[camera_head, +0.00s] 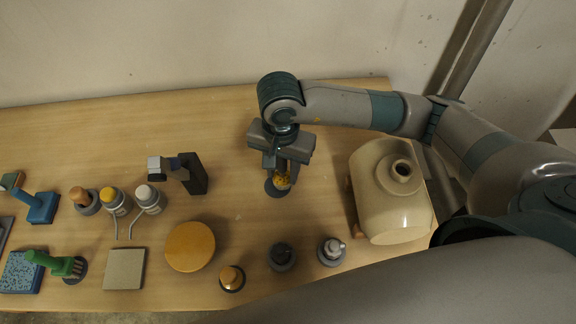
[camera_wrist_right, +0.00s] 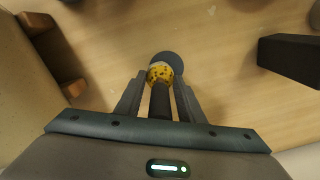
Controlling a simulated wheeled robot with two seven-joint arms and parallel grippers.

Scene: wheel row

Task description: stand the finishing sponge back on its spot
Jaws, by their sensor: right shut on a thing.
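The finishing sponge (camera_head: 282,180) is a yellow head with dark specks, in the middle of the table in the head view. It also shows in the right wrist view (camera_wrist_right: 160,74), on a dark stem. My right gripper (camera_head: 281,175) comes down from above and is shut on the sponge's stem. A dark round disc (camera_head: 273,190) lies at the sponge's foot, and the wrist view shows its far part (camera_wrist_right: 170,60) beyond the sponge. I cannot tell whether sponge and disc touch. My left gripper is not in view.
A black angled piece (camera_head: 195,175) stands to the left. Two dark round pieces (camera_head: 282,257) (camera_head: 331,251), an orange-topped one (camera_head: 231,278) and a round tan disc (camera_head: 190,247) lie nearer. Bottles and brushes fill the left.

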